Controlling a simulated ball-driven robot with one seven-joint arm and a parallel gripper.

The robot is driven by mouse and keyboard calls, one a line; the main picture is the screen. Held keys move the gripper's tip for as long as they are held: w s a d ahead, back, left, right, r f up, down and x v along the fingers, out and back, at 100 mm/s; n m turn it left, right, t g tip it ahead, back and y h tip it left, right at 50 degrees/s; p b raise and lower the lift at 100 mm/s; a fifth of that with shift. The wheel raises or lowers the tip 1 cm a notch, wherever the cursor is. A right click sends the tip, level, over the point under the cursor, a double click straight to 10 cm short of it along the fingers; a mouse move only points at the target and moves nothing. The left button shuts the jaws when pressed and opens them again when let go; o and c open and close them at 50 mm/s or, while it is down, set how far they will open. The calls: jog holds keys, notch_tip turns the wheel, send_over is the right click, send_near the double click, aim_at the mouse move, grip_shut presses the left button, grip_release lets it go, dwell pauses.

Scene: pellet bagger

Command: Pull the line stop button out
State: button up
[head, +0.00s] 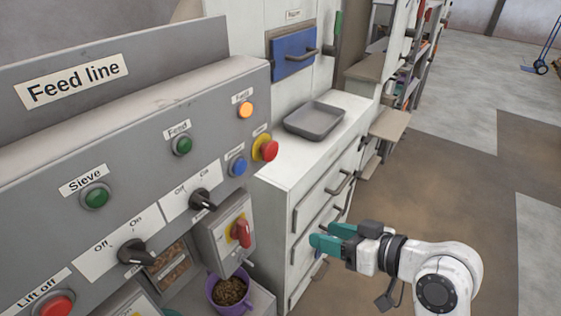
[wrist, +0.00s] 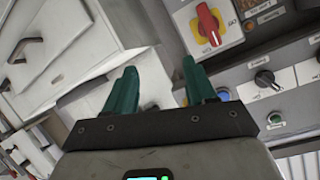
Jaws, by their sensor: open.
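A red mushroom button on a yellow ring (head: 268,149), which I take to be the line stop button, sits at the right end of the grey Feed line panel (head: 215,85). The small label above it is too small to read. My gripper (head: 322,238) is open and empty. It is below and right of the button in the head view, apart from it, in front of the white drawers. In the wrist view the green fingers (wrist: 159,67) stand apart with nothing between them. I cannot make out the red mushroom button there.
A blue button (head: 238,165) sits just left of the red one; it also shows in the wrist view (wrist: 223,94). An orange lamp (head: 245,110) is above. A red rotary switch (head: 241,233) and a purple cup of pellets (head: 229,291) are below. A grey tray (head: 314,119) lies on the cabinet.

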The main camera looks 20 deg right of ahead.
aim_at(274, 154)
jog(key=shift+o, duration=1.4)
jog(key=w+r+n+t+y, duration=0.2)
jog(key=w+r+t+y, duration=0.1)
jog(key=r, duration=0.9)
jog(key=shift+w, duration=0.2)
jog(key=p+x, duration=0.1)
jog(key=x, duration=0.4)
jog(key=p+x, duration=0.1)
jog(key=x, duration=0.4)
jog(key=shift+w+a+r+p, duration=0.2)
jog(key=shift+a+p, duration=0.1)
jog(key=shift+a, duration=0.1)
grip_shut()
